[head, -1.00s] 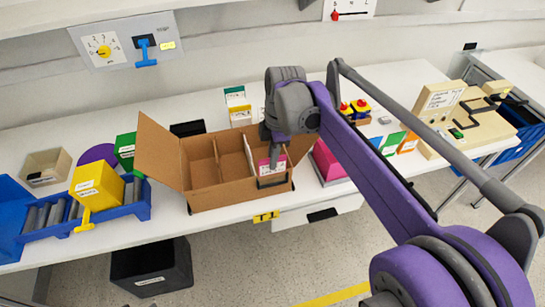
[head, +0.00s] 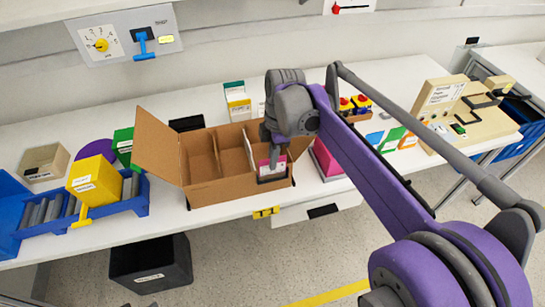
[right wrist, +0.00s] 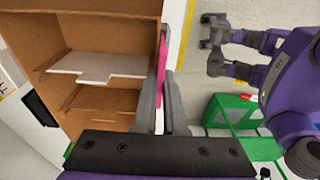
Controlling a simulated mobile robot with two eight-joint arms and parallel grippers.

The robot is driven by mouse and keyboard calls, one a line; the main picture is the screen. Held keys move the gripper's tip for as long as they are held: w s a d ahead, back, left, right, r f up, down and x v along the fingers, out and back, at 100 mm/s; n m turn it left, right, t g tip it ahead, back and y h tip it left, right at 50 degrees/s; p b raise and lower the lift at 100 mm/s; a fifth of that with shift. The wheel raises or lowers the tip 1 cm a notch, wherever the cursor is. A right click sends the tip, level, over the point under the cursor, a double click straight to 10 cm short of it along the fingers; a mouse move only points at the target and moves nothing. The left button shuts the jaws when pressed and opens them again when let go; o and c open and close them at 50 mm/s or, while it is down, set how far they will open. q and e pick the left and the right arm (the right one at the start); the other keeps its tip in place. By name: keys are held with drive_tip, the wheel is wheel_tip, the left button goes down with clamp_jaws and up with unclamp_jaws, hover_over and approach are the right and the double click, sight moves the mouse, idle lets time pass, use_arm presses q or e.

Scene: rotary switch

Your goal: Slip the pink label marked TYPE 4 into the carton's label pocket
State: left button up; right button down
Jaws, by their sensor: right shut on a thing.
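The open cardboard carton (head: 205,192) stands on the white bench, with dividers inside; it also fills the left of the right wrist view (right wrist: 110,25). My right gripper (head: 271,160) points down at the right part of the carton's front wall. It is shut on the pink-and-white label (head: 264,165), whose pink edge shows between the fingers in the right wrist view (right wrist: 162,65). A dark-framed label pocket (head: 272,179) is on the front wall, right at the label's lower edge. I cannot tell whether the label is inside it or in front. The marking is too small to read. My left gripper is not in view.
A yellow box (head: 93,180) sits on a blue roller tray (head: 135,208) to the left. A magenta block (head: 328,160) stands close right of the carton, with green (head: 391,141) and orange cards beyond. A black bin (head: 150,265) is below the bench edge.

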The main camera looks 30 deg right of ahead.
drive_tip(key=shift+f+b, duration=0.3)
drive_tip(key=shift+f, duration=0.3)
drive_tip(key=c, duration=0.9)
unclamp_jaws()
drive_tip(key=r, duration=0.3)
drive_tip(key=d+r+p, duration=0.1)
drive_tip(key=r, duration=0.6)
drive_tip(key=shift+s+d+r, duration=0.1)
drive_tip(key=shift+d+r, duration=0.05)
drive_tip(key=shift+r, duration=0.25)
drive_tip(key=s+a+f+m+t+p, duration=0.1)
drive_tip(key=s+a+f+m, duration=0.1)
drive_tip(key=s+f+m, duration=0.2)
drive_tip(key=s+a+f+m+t+h+p, duration=0.1)
drive_tip(key=s+a+f+m+t+p, duration=0.1)
drive_tip(key=s+m, duration=0.4)
drive_tip(key=s+a+f+m+t+p, duration=0.2)
drive_tip(key=s+a+f+m, duration=0.2)
drive_tip(key=f, duration=0.3)
drive_tip(key=shift+s+f+m, duration=0.1)
drive_tip(key=shift+s+m, duration=0.5)
drive_tip(key=shift+s, duration=0.1)
